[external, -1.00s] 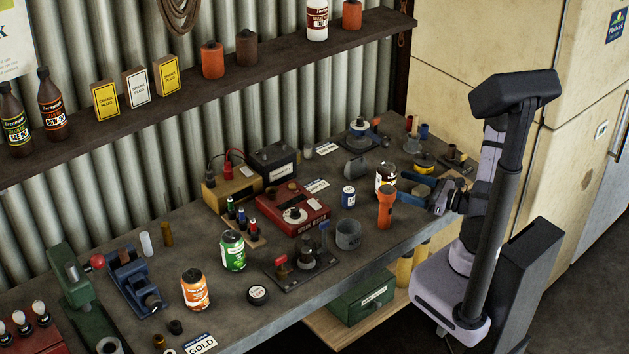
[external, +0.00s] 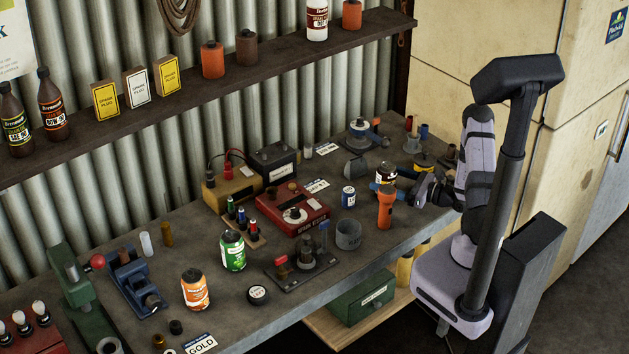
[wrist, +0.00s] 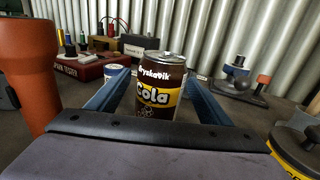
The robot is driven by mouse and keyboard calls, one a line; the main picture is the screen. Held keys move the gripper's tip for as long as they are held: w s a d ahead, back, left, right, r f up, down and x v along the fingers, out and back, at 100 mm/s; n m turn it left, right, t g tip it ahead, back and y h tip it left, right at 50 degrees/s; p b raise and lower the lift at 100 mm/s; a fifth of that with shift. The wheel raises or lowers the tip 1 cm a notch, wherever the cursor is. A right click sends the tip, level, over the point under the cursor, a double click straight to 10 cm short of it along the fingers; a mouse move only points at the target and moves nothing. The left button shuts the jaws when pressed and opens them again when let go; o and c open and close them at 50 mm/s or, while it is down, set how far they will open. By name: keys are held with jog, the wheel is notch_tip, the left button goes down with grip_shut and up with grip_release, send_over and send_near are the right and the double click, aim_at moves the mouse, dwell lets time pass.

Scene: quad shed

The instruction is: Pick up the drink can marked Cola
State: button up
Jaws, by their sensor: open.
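The Cola can (wrist: 158,92) is dark brown with a yellow band and stands upright on the bench in the wrist view. In the external view the can (external: 386,172) is partly hidden behind the orange torch and my gripper. My gripper (wrist: 155,85) is open, with one blue finger on each side of the can. The fingers reach beside it; I cannot tell whether either touches it. In the external view my gripper (external: 388,190) is low over the right part of the bench, pointing at the can.
An orange torch (external: 385,208) stands close to the left of my gripper, large in the wrist view (wrist: 27,65). A yellow-and-black round item (wrist: 298,150) is close on the right. A small blue-and-white can (external: 348,197) and a grey cup (external: 348,235) stand nearby.

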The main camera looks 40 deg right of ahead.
jog(key=c, duration=1.4)
jog(key=shift+r, duration=0.2)
jog(key=shift+r+b, duration=0.5)
jog(key=shift+r, duration=4.35)
